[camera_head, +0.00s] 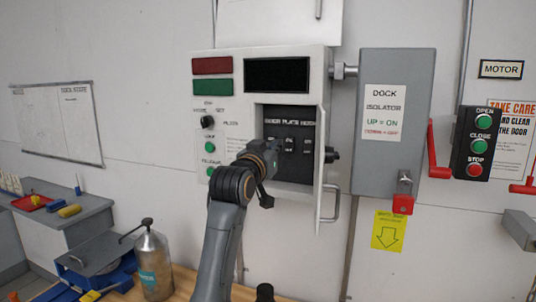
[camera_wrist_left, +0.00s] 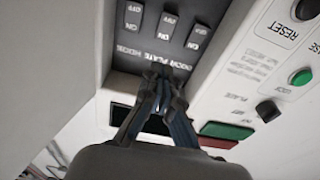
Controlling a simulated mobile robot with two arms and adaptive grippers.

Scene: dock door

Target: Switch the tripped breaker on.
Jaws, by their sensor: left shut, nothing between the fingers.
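The breakers sit in a dark recess (camera_head: 288,178) of the white control box (camera_head: 230,118), below a line of white lettering. In the left wrist view, upside down, three dark rocker breakers show: one at left (camera_wrist_left: 133,16), one in the middle (camera_wrist_left: 167,27) and one at right (camera_wrist_left: 199,36), each between OFF and ON marks. I cannot tell which is tripped. My left gripper (camera_wrist_left: 168,72) is shut and empty, its tips in front of the lettering beside the breakers. In the head view my left gripper (camera_head: 268,172) covers part of the recess. My right gripper is not in view.
The box's open door edge (camera_head: 322,150) with a handle stands right of the recess. Further right are the grey dock isolator (camera_head: 395,165), its red lever (camera_head: 438,155) and a button station (camera_head: 477,143). A metal bottle (camera_head: 152,262) stands on the bench below.

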